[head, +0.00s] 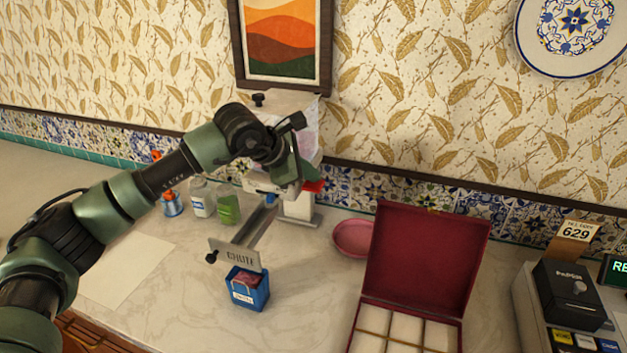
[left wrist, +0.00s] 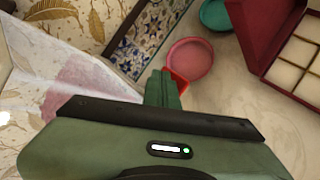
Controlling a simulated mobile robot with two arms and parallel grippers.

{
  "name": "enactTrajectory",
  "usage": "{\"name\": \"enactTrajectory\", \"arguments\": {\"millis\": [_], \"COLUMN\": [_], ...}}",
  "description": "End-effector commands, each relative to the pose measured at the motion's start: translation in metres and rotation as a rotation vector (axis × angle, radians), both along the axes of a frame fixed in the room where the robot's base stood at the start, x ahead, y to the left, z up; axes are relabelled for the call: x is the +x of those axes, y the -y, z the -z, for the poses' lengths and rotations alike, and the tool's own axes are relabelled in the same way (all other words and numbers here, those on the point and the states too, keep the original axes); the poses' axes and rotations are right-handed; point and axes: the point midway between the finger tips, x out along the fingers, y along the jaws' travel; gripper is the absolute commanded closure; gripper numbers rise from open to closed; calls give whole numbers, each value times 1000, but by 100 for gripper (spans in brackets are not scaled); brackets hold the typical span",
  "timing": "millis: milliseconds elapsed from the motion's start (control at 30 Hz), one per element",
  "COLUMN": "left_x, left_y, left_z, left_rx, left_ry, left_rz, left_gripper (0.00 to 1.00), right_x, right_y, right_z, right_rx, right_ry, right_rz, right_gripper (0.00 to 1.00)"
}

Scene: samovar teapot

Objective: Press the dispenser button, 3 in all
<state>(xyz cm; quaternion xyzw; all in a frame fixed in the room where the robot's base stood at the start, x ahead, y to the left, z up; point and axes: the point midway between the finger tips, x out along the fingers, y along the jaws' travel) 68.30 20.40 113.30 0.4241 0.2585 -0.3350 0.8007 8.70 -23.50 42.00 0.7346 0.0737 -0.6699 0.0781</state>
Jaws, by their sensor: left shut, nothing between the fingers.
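The dispenser (head: 297,205) stands against the wall, with a pale translucent hopper on top and a chute sloping to the front left. Its red button (head: 313,186) shows at the right side, partly hidden by my left gripper (head: 306,178). The gripper is shut and empty, its fingers at the red button; whether they touch it I cannot tell. In the left wrist view the shut fingers (left wrist: 163,88) cover part of a red edge (left wrist: 180,82). A small blue box (head: 248,292) with pinkish contents stands below the chute's lower end. My right gripper is not in view.
A pink bowl (head: 352,238) and an open red box (head: 423,260) with pale compartments lie to the right. Small bottles (head: 202,198) stand left of the dispenser. A card terminal (head: 570,293) is at far right. The counter front is mostly clear.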

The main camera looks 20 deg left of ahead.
Motion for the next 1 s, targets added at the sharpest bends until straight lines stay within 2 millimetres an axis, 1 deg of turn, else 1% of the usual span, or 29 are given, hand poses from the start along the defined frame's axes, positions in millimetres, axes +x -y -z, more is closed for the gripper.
{"name": "enactTrajectory", "arguments": {"millis": [100, 233, 567, 667, 1000], "left_x": [0, 1, 1, 1, 1], "left_y": [0, 0, 0, 0, 0], "left_z": [-9, -15, -16, -20, -52], "left_rx": [0, -1, -1, -1, -1], "left_ry": [0, 1, 1, 3, 3], "left_rz": [0, 0, 0, 1, 1], "left_gripper": [100, 100, 100, 100, 100], "right_x": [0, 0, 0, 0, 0], "right_y": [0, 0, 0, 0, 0], "right_z": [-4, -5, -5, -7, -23], "right_rx": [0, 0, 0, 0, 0], "right_ry": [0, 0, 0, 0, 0], "right_rz": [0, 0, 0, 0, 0], "right_gripper": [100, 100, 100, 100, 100]}}
